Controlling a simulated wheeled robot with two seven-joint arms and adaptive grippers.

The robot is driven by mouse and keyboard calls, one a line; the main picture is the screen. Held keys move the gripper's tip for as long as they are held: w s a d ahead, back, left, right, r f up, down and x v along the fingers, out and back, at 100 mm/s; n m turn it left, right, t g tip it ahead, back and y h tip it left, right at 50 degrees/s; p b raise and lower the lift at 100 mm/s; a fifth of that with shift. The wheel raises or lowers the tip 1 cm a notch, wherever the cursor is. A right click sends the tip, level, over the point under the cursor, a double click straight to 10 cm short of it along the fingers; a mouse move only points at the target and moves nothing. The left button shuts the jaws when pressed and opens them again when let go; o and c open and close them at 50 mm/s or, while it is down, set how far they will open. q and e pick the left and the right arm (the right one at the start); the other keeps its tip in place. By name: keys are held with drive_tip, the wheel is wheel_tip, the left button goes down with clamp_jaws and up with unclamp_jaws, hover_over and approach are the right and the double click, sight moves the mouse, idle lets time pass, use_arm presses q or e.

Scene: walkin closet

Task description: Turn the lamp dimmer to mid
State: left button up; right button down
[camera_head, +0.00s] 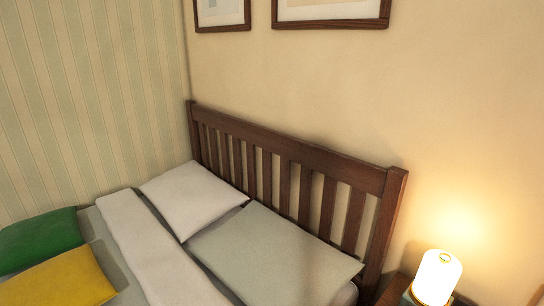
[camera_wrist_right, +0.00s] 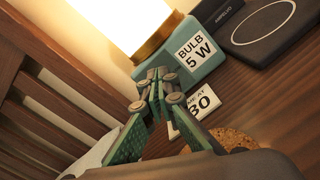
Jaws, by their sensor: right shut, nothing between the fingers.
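The lamp (camera_head: 437,276) is lit at the lower right of the head view, with a white glowing cylinder shade. A small round fitting shows on its top. In the right wrist view the lamp has a teal base (camera_wrist_right: 200,68), a brass collar (camera_wrist_right: 160,36) under the shade, and a label reading "BULB 5 W". I cannot tell which part is the dimmer. My right gripper (camera_wrist_right: 156,78) is shut and empty, its tips in front of the lamp base; contact is unclear. My left gripper is not in view.
On the wooden bedside table (camera_wrist_right: 262,100) lie a white card (camera_wrist_right: 203,104) reading "30", partly hidden, a cork coaster (camera_wrist_right: 232,138) and a black pad (camera_wrist_right: 270,28) with a ring. A slatted bed headboard (camera_head: 300,155) stands beside the table.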

drive_tip(key=shift+v, duration=1.25)
drive_tip(key=shift+r, duration=0.1)
